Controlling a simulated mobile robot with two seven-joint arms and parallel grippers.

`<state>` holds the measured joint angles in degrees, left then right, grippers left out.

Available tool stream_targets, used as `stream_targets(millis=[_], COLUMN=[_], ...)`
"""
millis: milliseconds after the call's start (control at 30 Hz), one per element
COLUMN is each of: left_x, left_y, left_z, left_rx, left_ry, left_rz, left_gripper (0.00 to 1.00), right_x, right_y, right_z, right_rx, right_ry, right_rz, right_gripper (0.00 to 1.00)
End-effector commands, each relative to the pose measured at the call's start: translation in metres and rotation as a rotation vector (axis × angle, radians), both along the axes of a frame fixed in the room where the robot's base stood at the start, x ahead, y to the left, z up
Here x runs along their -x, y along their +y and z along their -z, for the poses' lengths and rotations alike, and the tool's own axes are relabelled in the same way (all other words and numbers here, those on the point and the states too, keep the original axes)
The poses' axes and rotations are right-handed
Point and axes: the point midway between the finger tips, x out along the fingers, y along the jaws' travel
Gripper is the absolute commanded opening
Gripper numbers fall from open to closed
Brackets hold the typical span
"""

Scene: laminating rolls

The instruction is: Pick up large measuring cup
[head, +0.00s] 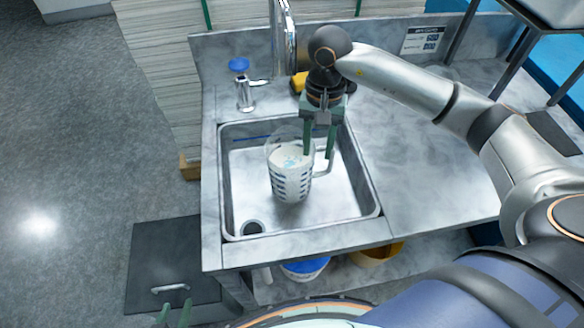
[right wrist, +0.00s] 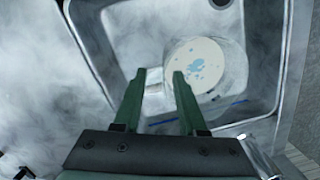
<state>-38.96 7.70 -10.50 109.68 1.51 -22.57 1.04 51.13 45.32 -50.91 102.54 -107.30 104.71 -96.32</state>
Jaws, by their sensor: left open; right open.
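The large measuring cup (head: 291,184) is clear with dark blue markings and a whitish content with blue flecks. It stands upright in the sink, its handle toward the right. In the right wrist view the cup (right wrist: 205,72) is seen from above. My right gripper (head: 319,156) points down at the handle side, open. In the right wrist view its fingers (right wrist: 159,74) are apart, with the handle partly visible between them; I cannot tell whether they touch it. My left gripper (head: 174,308) is open and empty at the bottom edge, away from the sink.
The metal sink basin (head: 345,205) has raised walls and a drain at front left. A faucet (head: 284,40) and a blue-topped fixture (head: 241,85) stand behind it. A yellow item (head: 299,82) lies near the faucet. The counter to the right (head: 425,170) is mostly clear.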

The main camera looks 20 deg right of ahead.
Motion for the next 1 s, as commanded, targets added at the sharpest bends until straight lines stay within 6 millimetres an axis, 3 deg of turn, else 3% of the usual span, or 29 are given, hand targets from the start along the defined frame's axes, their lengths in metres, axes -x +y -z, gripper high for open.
stream_targets(millis=[300,633,1000], left_x=[0.0,0.0,0.0], left_y=[-0.001,-0.001,-0.001], left_z=[-0.01,-0.01,-0.01], left_rx=[0.001,0.003,0.003], left_ry=[0.001,0.001,0.001], left_rz=[0.0,-0.001,-0.001], left_gripper=[0.5,0.5,0.5], right_x=[-0.004,-0.004,-0.004], right_y=[0.004,0.005,0.005], right_z=[0.044,0.052,0.052], right_rx=[-0.002,-0.003,-0.003], right_ry=[0.003,-0.001,-0.001], right_rz=[0.001,0.001,0.001], right_gripper=[0.41,0.41,0.0])
